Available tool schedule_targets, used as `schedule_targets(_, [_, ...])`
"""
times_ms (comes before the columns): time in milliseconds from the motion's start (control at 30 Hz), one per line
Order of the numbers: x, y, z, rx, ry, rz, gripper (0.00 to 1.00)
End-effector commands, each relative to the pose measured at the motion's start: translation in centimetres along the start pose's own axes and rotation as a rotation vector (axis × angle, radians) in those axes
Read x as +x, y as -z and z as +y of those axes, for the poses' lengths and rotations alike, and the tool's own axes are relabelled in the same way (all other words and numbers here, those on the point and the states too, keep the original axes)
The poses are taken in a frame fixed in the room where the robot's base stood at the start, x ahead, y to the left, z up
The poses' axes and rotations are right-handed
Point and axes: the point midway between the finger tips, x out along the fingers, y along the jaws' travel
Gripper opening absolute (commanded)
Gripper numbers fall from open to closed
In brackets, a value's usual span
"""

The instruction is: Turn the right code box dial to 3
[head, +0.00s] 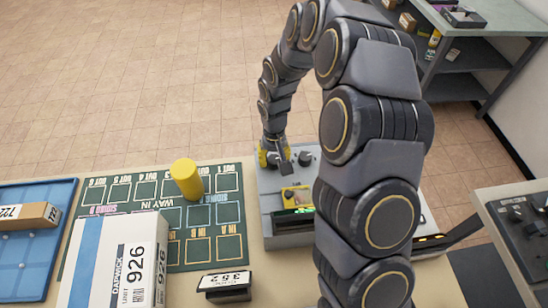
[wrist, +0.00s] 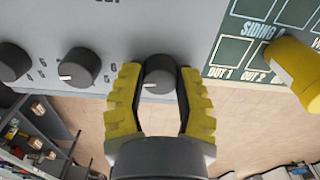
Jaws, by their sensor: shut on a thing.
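The grey code box (head: 272,205) stands on the table right of the green board. In the wrist view, its panel (wrist: 130,20) bears a row of dark round dials. My gripper (wrist: 160,82), with yellow ribbed fingers, is shut on the dial (wrist: 158,76) closest to the green board. That dial's white mark points left, slightly down, in the wrist view. The middle dial (wrist: 80,67) and another dial (wrist: 12,62) are untouched to its left. Some digits show around the dials, but those by the held dial are mostly covered. In the head view my gripper (head: 273,158) is at the box's far left corner.
A green labelled board (head: 160,262) holds a yellow cylinder (head: 187,178), which is close beside my gripper in the wrist view (wrist: 300,72). A white box marked 926 (head: 115,265), a small 352 block (head: 226,284) and a blue tray (head: 30,265) are nearby.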

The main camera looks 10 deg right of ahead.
Motion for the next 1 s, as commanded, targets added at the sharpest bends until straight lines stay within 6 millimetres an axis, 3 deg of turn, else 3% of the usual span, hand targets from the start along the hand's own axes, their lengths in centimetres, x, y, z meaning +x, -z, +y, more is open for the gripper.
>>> schedule_targets(267, [0.10,-0.01,0.01,-0.113,0.000,-0.001,0.00])
schedule_targets(1000, [0.14,-0.03,-0.03,-0.623,0.001,-0.001,0.00])
